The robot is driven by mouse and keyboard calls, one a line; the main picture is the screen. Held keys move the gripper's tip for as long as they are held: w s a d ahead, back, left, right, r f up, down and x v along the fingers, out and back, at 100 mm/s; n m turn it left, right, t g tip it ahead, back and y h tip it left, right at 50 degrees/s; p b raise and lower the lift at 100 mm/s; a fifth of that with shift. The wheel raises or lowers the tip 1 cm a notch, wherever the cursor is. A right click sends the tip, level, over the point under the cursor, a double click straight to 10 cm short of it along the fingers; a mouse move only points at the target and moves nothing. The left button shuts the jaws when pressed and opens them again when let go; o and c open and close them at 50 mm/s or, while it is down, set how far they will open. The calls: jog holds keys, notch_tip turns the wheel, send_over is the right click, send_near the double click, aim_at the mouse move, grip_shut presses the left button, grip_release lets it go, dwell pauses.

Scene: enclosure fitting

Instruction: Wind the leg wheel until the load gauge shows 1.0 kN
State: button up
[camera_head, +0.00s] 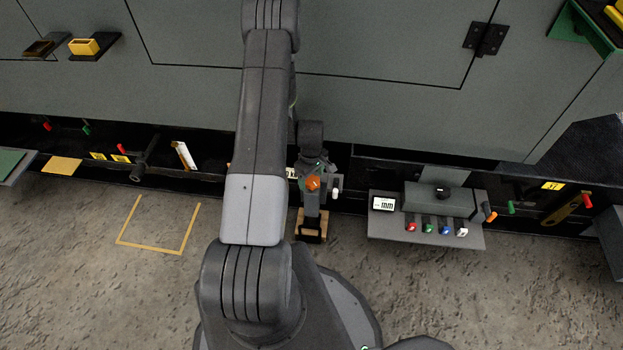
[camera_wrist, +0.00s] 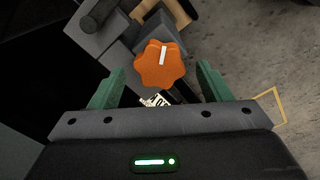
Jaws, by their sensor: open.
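The leg wheel is an orange lobed knob (camera_wrist: 161,66) with a white pointer line, seen in the middle of the wrist view. It also shows in the head view (camera_head: 313,183), beside my arm. My gripper (camera_wrist: 160,85) is open, with its green fingers to the left and right of the wheel; I cannot tell whether they touch it. The load gauge display (camera_wrist: 155,100) is mostly hidden by my gripper. In the head view only a scrap of it (camera_head: 292,172) shows at my arm's edge, and its value cannot be read.
A grey shelf (camera_head: 380,238) at right carries a small display (camera_head: 383,204) and several coloured knobs. A lever with a red end (camera_head: 588,200) is farther right. A yellow outline (camera_head: 150,248) marks the floor at left. The grey enclosure (camera_head: 400,110) stands behind the leg.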

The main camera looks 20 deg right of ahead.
jog(key=shift+f, duration=0.4)
jog(key=shift+c, duration=0.4)
jog(key=c, duration=0.9)
jog(key=m+b, duration=0.2)
jog(key=m, duration=0.2)
jog(key=shift+d+m+b, duration=0.15)
jog(key=shift+m+b, duration=0.65)
jog(key=shift+m, duration=1)
